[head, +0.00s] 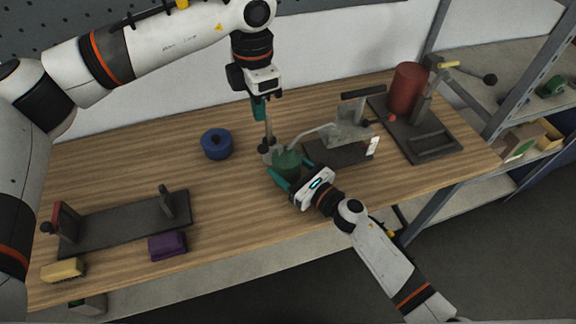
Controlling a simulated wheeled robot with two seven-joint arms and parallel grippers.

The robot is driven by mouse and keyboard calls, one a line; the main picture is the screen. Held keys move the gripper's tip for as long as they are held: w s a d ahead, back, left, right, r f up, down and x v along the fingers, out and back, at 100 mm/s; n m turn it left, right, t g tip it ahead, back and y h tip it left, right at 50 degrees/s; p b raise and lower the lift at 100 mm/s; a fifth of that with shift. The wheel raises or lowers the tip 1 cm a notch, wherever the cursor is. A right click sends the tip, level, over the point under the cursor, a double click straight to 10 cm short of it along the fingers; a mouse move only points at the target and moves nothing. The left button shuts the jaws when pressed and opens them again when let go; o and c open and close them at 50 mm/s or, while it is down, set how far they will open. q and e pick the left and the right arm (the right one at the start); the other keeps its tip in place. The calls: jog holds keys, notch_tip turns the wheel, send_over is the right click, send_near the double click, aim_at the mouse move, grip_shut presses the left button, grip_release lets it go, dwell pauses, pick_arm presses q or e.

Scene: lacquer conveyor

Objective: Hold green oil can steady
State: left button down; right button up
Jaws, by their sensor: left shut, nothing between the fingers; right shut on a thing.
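The green oil can (288,160) stands on the wooden bench near its middle, with a thin pale spout (312,134) reaching up to the right. My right gripper (285,177) comes from the front right and is shut on the can's body, hiding part of its lower side. My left gripper (259,108) points down, shut and empty, above and to the left of the can. A thin upright rod with a grey base (268,150) is just below it, beside the can. I cannot tell whether the rod touches the gripper or belongs to the can.
A grey fixture (350,128) stands right of the can, near the spout. A red cylinder (406,89) sits on a dark stand at the back right. A blue round pot (216,144), dark rack (120,225), purple block (167,246) and yellow brush (62,270) are left.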

aim_at(265, 149)
dwell(0.5)
pick_arm(q)
jog(key=m+t+h, duration=0.1)
jog(key=m+h, duration=0.1)
jog(key=m, duration=0.1)
jog(key=d+m+t+h, duration=0.1)
jog(key=m+h, duration=0.1)
jog(key=m, duration=0.1)
jog(key=r+m+t+h, duration=0.1)
jog(key=m+h, duration=0.1)
jog(key=m, duration=0.1)
jog(key=shift+w+d+m+h, duration=0.15)
jog(key=shift+d+m+h, duration=0.15)
jog(key=shift+d+h, duration=0.1)
jog(key=shift+f, duration=0.1)
jog(key=shift+s+a+f, duration=0.1)
jog(key=shift+a+f, duration=0.1)
jog(key=shift+f, duration=1.25)
jog(key=shift+s+a+f, duration=0.1)
jog(key=shift+a+f, duration=0.15)
jog(key=shift+f, duration=1.15)
jog(key=shift+a+f, duration=0.2)
jog(key=shift+f, duration=1.25)
jog(key=shift+f, duration=0.4)
